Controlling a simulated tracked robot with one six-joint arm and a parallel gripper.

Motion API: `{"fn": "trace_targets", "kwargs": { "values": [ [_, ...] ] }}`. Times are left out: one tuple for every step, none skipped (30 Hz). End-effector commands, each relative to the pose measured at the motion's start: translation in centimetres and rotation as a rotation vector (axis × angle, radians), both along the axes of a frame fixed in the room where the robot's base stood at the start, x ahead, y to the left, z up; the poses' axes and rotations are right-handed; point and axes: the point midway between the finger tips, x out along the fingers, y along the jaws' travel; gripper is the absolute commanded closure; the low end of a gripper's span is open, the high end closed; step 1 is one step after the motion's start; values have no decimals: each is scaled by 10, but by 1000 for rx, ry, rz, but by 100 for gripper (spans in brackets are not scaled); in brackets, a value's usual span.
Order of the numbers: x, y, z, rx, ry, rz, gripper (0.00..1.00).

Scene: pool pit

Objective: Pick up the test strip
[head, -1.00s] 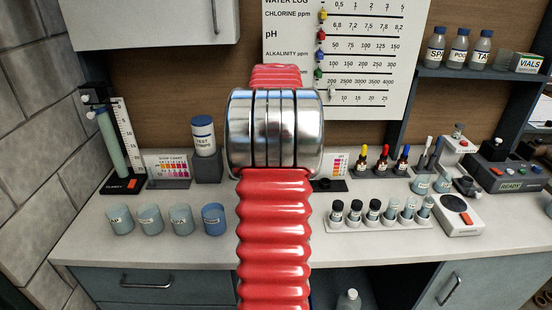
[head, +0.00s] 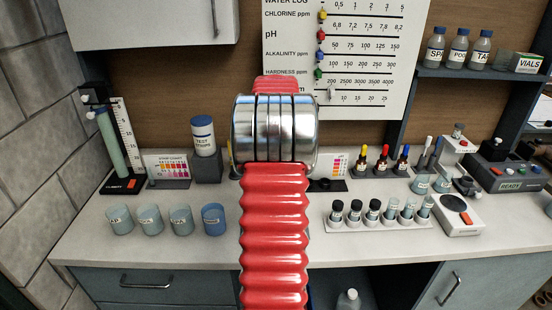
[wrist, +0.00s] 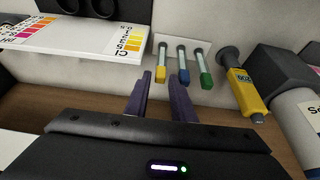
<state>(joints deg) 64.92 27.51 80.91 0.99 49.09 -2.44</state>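My gripper (wrist: 163,78) shows in the wrist view with its two dark fingers apart and nothing visible between them. In the head view it is hidden behind my arm. A white bottle with a blue cap, labelled as test strips (head: 203,137), stands on a dark block left of my arm. I cannot make out a loose test strip for certain. In the wrist view, three slim pale pieces with yellow (wrist: 160,64), blue (wrist: 183,66) and green (wrist: 203,70) ends lie just beyond the fingertips. I cannot tell whether the fingers touch any of them.
A colour chart (head: 167,170) stands at the back left; a colour card (wrist: 85,37) shows in the wrist view. Several cups (head: 150,219) and a vial rack (head: 372,226) stand on the counter. A yellow device (wrist: 248,92) is right of the fingers. The front counter strip is clear.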

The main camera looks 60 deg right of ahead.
Motion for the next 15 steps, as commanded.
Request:
{"fn": "trace_targets", "kwargs": {
  "values": [
    [0, 0, 0, 0, 0, 0, 77],
    [0, 0, 0, 0, 0, 0, 77],
    [0, 0, 0, 0, 0, 0, 77],
    [0, 0, 0, 0, 0, 0, 77],
    [0, 0, 0, 0, 0, 0, 79],
    [0, 0, 0, 0, 0, 0, 82],
    [0, 0, 0, 0, 0, 0, 84],
    [0, 0, 0, 0, 0, 0, 86],
    [0, 0, 0, 0, 0, 0, 89],
    [0, 0, 0, 0, 0, 0, 91],
    [0, 0, 0, 0, 0, 0, 93],
    [0, 0, 0, 0, 0, 0, 96],
    [0, 0, 0, 0, 0, 0, 98],
    [0, 0, 0, 0, 0, 0, 100],
    [0, 0, 0, 0, 0, 0, 100]
  ]
}}
